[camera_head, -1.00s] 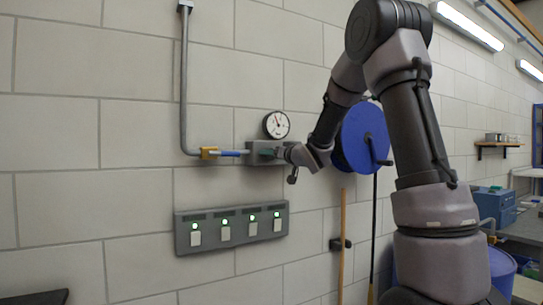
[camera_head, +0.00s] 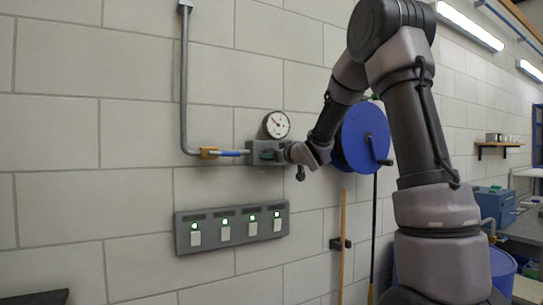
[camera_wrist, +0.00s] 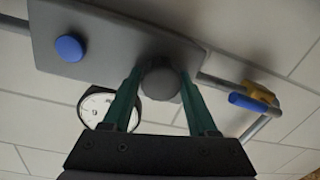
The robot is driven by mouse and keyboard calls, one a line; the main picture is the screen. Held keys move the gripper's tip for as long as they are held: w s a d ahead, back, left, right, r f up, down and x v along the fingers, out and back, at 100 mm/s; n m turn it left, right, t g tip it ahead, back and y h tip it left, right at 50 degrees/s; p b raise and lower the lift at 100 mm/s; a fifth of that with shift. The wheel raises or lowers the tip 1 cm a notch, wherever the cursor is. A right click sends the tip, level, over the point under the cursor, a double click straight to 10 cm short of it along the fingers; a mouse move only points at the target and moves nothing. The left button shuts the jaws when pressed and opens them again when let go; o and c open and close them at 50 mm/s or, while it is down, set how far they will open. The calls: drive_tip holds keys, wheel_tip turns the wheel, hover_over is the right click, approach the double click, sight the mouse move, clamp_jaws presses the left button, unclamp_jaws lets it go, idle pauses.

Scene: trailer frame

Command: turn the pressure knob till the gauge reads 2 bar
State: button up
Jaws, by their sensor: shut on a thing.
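The pressure knob (camera_wrist: 160,84) is a dark round knob on a grey plate (camera_wrist: 100,38) on the wall. My gripper (camera_wrist: 160,77) has its two green fingers on either side of the knob, shut on it. In the head view my gripper (camera_head: 270,154) is at the plate, and the knob is hidden there. The round white gauge (camera_head: 277,124) sits just above the plate; its needle points to the upper left, and its numbers are too small to read. In the wrist view a finger partly covers the gauge (camera_wrist: 92,108).
A blue button (camera_wrist: 69,47) is on the same plate. A pipe with a yellow valve (camera_head: 208,153) and blue lever joins from the left. A panel with green lamps (camera_head: 232,228) is below. A blue hose reel (camera_head: 364,138) stands close behind my forearm.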

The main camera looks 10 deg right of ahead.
drive_tip(key=shift+n, duration=0.7)
drive_tip(key=o, duration=1.4)
drive_tip(key=v, duration=1)
drive_tip(key=shift+s+d, duration=0.1)
drive_tip(key=shift+s, duration=0.3)
